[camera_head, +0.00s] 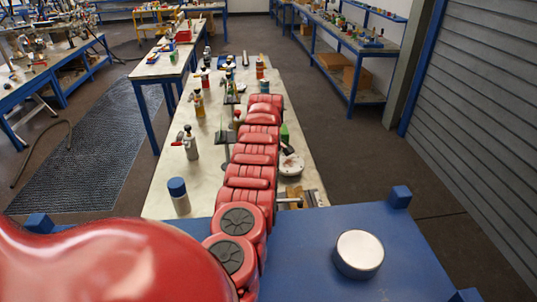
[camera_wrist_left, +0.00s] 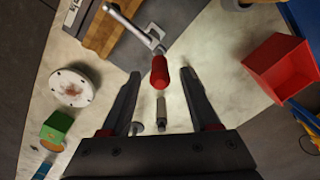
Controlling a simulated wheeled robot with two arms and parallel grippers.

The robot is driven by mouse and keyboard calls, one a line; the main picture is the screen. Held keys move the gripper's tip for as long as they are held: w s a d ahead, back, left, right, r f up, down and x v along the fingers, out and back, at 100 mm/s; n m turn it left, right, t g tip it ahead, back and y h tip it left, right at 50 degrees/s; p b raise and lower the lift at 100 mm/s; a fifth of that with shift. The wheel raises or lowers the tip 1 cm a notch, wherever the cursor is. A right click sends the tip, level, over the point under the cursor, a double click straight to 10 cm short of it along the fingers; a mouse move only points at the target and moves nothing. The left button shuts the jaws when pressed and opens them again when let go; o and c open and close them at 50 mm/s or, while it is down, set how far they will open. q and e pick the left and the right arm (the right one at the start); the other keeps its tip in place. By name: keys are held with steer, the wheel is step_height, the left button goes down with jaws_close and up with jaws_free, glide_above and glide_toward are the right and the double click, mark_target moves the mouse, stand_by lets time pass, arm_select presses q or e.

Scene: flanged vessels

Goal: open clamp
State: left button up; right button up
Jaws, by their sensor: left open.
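In the left wrist view a clamp with a red handle (camera_wrist_left: 160,72) and a bare metal lever (camera_wrist_left: 138,27) sits by a wooden block (camera_wrist_left: 104,36). My left gripper (camera_wrist_left: 160,74) is open. The end of the red handle shows between its fingertips, and the fingers do not close on it. I cannot tell how far above or below the tips the handle is. In the head view my red left arm runs forward over the bench, and its gripper cannot be made out. The wooden block (camera_head: 294,192) shows right of the arm. My right gripper is not in view.
A white flange disc (camera_wrist_left: 75,87) and a green block (camera_wrist_left: 57,126) lie left of the gripper in the left wrist view. A red bin (camera_wrist_left: 281,67) is at the right. Bottles, among them a blue-capped one (camera_head: 178,196), stand on the pale bench (camera_head: 160,205) left of my arm.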

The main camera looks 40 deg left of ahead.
arm_select(q)
steer(key=shift+f, duration=1.1)
jaws_close()
stand_by(0.7)
